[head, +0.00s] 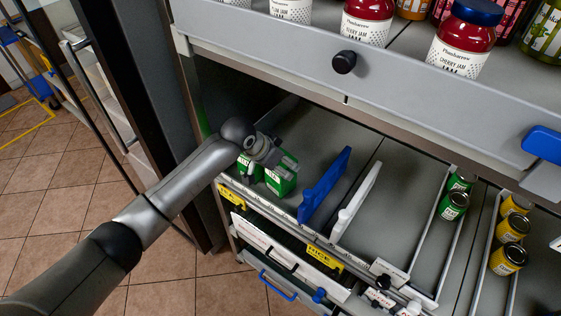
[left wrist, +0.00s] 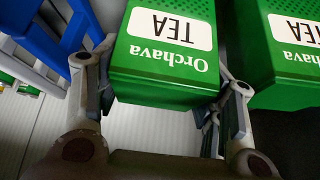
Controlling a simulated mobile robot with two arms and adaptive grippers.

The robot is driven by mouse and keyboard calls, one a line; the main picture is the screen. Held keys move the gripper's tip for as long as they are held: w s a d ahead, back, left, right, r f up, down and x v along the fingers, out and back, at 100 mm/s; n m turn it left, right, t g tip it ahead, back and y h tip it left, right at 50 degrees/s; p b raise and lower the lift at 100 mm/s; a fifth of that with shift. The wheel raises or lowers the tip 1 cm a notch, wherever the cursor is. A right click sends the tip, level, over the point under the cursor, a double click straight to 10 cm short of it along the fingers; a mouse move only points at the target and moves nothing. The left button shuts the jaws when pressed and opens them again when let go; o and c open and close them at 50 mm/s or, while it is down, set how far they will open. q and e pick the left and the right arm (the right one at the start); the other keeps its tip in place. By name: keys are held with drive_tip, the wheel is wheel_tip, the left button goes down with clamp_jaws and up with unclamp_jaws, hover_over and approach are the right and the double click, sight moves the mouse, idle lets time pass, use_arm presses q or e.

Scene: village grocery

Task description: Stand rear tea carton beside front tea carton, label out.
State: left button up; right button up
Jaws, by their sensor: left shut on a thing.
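My left gripper (head: 268,158) reaches onto the shelf at the left end and is shut on a green tea carton (head: 284,178). In the left wrist view this held carton (left wrist: 165,75) sits between the two fingers, its white "Orchava TEA" label facing the camera and upside down in that picture. A second green tea carton (head: 245,170) stands just left of it, partly hidden by the gripper; it also shows at the right of the left wrist view (left wrist: 285,60), label facing the same way. A narrow gap separates them. My right gripper is not in view.
A blue divider (head: 325,185) stands right of the cartons, then a white divider (head: 355,200). Green cans (head: 453,206) and yellow cans (head: 508,259) stand further right. An upper shelf (head: 290,40) with jam jars overhangs. The shelf between the white divider and green cans is clear.

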use_arm(q)
drive_tip(key=shift+f, duration=0.45)
drive_tip(key=o, duration=1.1)
drive_tip(key=shift+r, duration=0.1)
